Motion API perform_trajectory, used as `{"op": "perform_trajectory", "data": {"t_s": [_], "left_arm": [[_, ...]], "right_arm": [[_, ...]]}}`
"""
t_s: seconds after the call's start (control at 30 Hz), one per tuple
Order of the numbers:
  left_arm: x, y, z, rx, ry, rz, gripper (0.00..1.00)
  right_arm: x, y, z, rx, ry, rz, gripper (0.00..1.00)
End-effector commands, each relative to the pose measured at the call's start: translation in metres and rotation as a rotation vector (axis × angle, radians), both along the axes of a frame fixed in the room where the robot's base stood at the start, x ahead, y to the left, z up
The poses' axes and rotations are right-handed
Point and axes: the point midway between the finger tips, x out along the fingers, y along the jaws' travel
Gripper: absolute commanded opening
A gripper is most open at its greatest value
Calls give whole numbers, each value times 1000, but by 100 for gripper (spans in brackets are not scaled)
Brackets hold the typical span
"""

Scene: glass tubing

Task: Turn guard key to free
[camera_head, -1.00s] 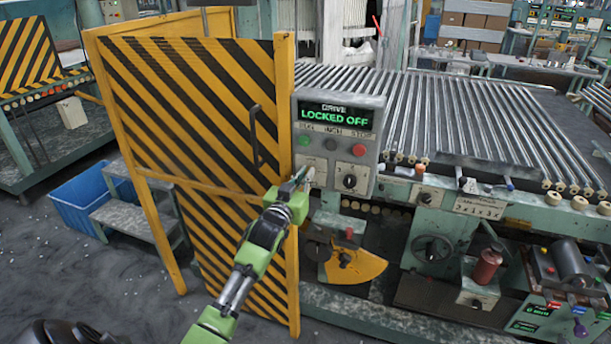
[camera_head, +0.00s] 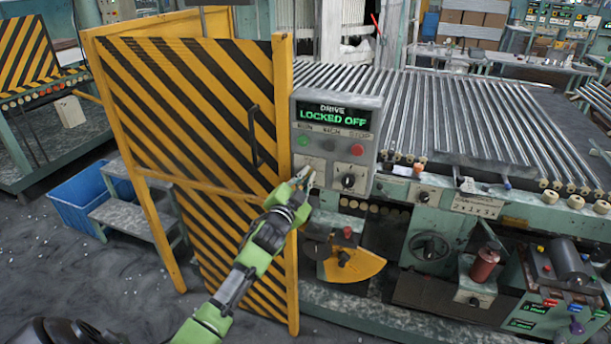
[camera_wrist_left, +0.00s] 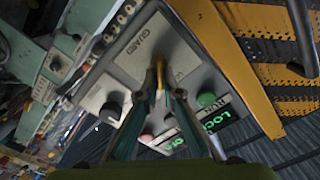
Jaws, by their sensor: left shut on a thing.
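My left gripper (camera_head: 304,178) is at the lower left of the grey control panel (camera_head: 382,107), in front of the guard key area. In the left wrist view its two fingers (camera_wrist_left: 160,95) are closed together on the guard key (camera_wrist_left: 159,72), a thin brass-coloured piece in front of a plate lettered GUARD. The fingers hide part of the key, so its exact turn is hard to read. The panel display (camera_head: 334,115) reads DRIVE, LOCKED OFF in green. My right gripper is not in view.
A yellow-framed guard door (camera_head: 210,110) with black stripes and a handle stands closed just left of the panel. A black knob (camera_head: 348,181) is right of the gripper. Metal rollers (camera_head: 460,120) lie behind. A blue crate (camera_head: 78,200) and step are at left.

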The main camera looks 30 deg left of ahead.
Motion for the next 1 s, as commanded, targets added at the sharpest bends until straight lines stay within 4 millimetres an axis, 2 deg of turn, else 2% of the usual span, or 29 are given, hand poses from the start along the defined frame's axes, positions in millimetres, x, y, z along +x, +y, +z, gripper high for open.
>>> {"op": "perform_trajectory", "data": {"t_s": [0.6,1.0], "left_arm": [[1,-3,-5,560,135,0,0],[1,-4,-8,797,193,0,0]], "right_arm": [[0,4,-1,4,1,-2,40],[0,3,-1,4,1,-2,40]]}}
